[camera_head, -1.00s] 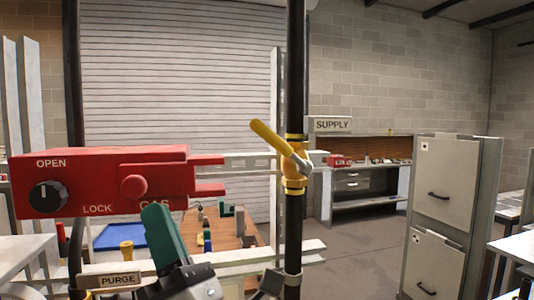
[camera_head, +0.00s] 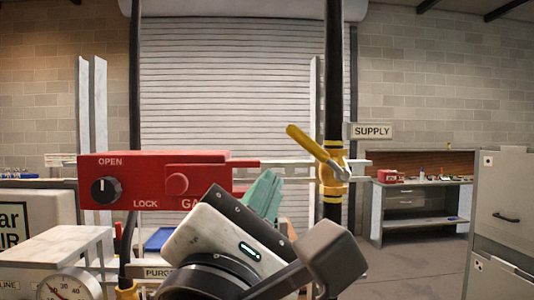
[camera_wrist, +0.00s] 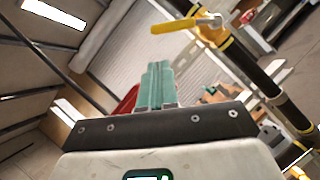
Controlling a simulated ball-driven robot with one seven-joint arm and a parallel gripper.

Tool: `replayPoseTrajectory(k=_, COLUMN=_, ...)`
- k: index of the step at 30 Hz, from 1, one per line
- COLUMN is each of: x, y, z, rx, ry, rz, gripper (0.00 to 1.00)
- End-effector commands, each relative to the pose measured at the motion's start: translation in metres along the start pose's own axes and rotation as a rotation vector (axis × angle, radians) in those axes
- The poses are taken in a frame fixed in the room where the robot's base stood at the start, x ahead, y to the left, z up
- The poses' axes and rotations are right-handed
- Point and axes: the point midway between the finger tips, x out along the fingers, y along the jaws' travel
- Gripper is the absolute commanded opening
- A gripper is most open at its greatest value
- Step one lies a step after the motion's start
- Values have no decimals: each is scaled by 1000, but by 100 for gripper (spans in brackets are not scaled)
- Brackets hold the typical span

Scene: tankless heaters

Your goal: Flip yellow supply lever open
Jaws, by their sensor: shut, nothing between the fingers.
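The yellow supply lever (camera_head: 307,142) is on a yellow valve body (camera_head: 333,172) on a black vertical pipe. It slants up and to the left from its pivot, away from the pipe's line. A SUPPLY sign (camera_head: 371,131) is just right of the valve. In the wrist view the lever (camera_wrist: 180,25) lies near the top, above and right of the fingers. My gripper (camera_head: 264,192) has teal fingers, shut and empty, pointing up, lower left of the lever and apart from it. The fingers (camera_wrist: 155,85) also show shut in the wrist view.
A red GAS lock box (camera_head: 160,180) with a black knob is left of my gripper. A PURGE sign (camera_head: 160,272) is low beside another pipe. A gauge (camera_head: 70,287) is at lower left. Grey cabinets (camera_head: 504,215) stand at right. The space between fingers and lever looks clear.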

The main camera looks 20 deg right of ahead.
Motion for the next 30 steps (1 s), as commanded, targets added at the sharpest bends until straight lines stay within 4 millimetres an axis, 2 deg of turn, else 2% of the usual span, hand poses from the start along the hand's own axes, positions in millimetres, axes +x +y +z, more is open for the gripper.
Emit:
replayPoseTrajectory(k=10, x=0, y=0, z=1, rx=-2, ry=-3, rz=-5, gripper=0)
replayPoseTrajectory(k=14, x=7, y=0, z=2, rx=-3, ry=-3, rz=-6, gripper=0)
replayPoseTrajectory(k=24, x=62, y=1, z=3, rx=-3, ry=-4, rz=-6, gripper=0)
replayPoseTrajectory(k=30, x=89, y=0, z=2, rx=-3, ry=-3, rz=-6, gripper=0)
